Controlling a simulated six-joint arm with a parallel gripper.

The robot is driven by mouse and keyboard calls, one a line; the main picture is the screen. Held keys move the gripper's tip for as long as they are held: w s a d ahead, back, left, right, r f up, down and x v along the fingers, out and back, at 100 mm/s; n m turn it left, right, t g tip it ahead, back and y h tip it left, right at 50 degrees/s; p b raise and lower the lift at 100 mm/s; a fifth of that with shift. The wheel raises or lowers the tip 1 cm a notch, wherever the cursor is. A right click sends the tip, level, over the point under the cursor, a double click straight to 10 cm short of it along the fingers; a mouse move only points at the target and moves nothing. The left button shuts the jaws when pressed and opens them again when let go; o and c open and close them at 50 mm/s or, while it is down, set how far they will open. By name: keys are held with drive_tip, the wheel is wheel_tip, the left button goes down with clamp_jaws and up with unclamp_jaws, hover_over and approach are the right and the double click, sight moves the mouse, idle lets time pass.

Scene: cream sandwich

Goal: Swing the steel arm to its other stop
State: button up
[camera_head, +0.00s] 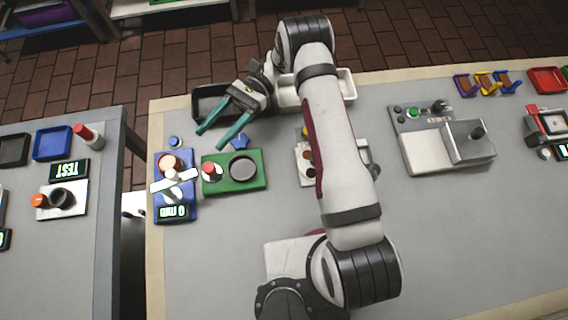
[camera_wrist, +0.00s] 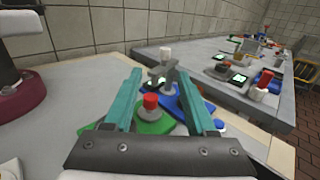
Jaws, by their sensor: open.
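A pale bar that looks like the steel arm (camera_head: 174,180) lies slantwise across a blue base (camera_head: 161,200) with a "0 mm" display (camera_head: 173,212). In the wrist view a grey metal arm (camera_wrist: 157,72) with a white knob stands above the blue base (camera_wrist: 190,108). I cannot tell which stop it rests at. My gripper (camera_head: 214,137) has two teal fingers, spread open and empty. It hangs behind the blue base and the green base, apart from both. In the wrist view the devices show between the fingers (camera_wrist: 159,75).
A green base (camera_head: 257,184) with a red button (camera_head: 209,167) and dark round dish stands right of the blue base. A black tray (camera_head: 200,112) and white tray (camera_head: 346,89) lie behind. A grey machine (camera_head: 428,155) stands right. Left is a gap, then another table (camera_head: 88,240).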

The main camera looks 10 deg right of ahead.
drive_tip(key=s+d+r+n+t+h, duration=0.3)
drive_tip(key=s+d+r+t+h, duration=0.35)
drive_tip(key=r, duration=0.55)
drive_tip(key=s+d+t+h, duration=0.4)
drive_tip(key=s+d+t, duration=0.2)
drive_tip(key=s+d, duration=0.3)
drive_tip(key=shift+s, duration=0.9)
drive_tip(key=shift+d+r, duration=0.1)
